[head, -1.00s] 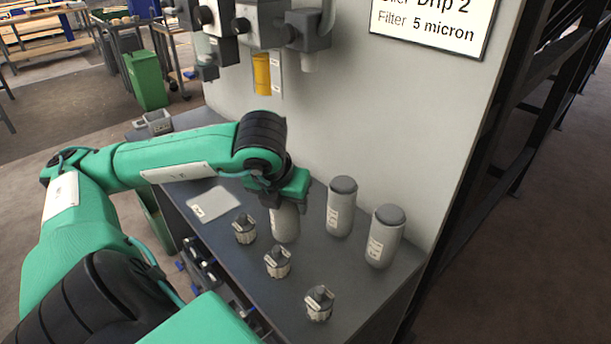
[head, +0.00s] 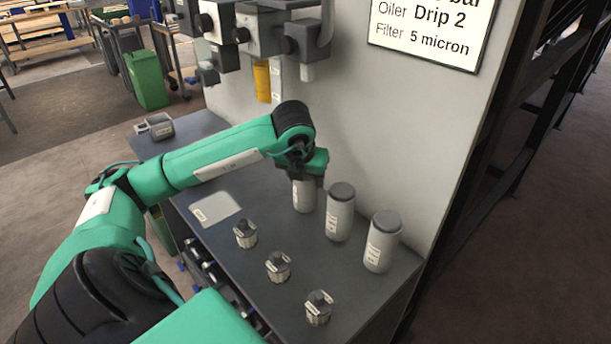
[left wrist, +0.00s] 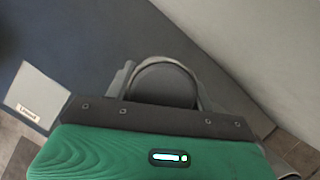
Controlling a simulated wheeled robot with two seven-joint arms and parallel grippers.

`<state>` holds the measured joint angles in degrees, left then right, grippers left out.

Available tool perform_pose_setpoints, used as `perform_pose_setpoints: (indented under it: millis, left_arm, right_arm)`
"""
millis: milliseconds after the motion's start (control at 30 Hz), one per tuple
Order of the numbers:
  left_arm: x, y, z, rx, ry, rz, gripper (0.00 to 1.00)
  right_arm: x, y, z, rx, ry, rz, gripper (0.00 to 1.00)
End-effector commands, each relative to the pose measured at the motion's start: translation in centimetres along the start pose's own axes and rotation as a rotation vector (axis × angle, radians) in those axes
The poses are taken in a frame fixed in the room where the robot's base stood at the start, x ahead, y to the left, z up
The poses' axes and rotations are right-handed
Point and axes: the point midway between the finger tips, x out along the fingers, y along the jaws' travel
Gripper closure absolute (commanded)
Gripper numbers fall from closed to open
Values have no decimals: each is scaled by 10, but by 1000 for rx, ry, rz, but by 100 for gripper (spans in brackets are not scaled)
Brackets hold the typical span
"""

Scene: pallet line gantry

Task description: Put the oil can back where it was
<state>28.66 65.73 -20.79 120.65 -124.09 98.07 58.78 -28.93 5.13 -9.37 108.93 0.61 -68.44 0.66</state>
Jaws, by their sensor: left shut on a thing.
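My left gripper (head: 303,176) is shut on a grey can (head: 304,197) with a pale label, which I take as the oil can. It is upright at the left end of a row of similar cans by the grey wall. I cannot tell whether its base touches the bench. In the left wrist view the can's dark round top (left wrist: 165,84) sits between my fingers. Two more grey cans with dark caps stand to its right, one close by (head: 340,215) and one farther right (head: 382,246). My right gripper is not in view.
The dark bench (head: 335,262) holds a pale labelled plate (head: 214,208) and three small metal fittings (head: 245,234), (head: 278,267), (head: 318,308) in front of the cans. A small grey box (head: 158,128) lies at the far end.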

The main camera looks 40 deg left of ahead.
Motion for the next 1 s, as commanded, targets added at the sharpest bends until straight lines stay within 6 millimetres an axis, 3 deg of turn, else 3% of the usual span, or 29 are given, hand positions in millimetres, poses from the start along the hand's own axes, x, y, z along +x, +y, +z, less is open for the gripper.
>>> perform_pose_setpoints:
  millis: [433,467,567,867,1000]
  left_arm:
    - [5,0,-2,-1,-3,-1,81]
    - [5,0,-2,-1,-2,0,42]
    - [5,0,-2,-1,-1,0,24]
    - [4,0,-2,-1,-1,0,24]
    - [-5,0,-1,-1,-4,-1,24]
  right_arm:
    - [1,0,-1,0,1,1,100]
    - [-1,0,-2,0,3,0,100]
    - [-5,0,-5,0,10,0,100]
    - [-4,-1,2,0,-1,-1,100]
    - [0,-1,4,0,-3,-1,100]
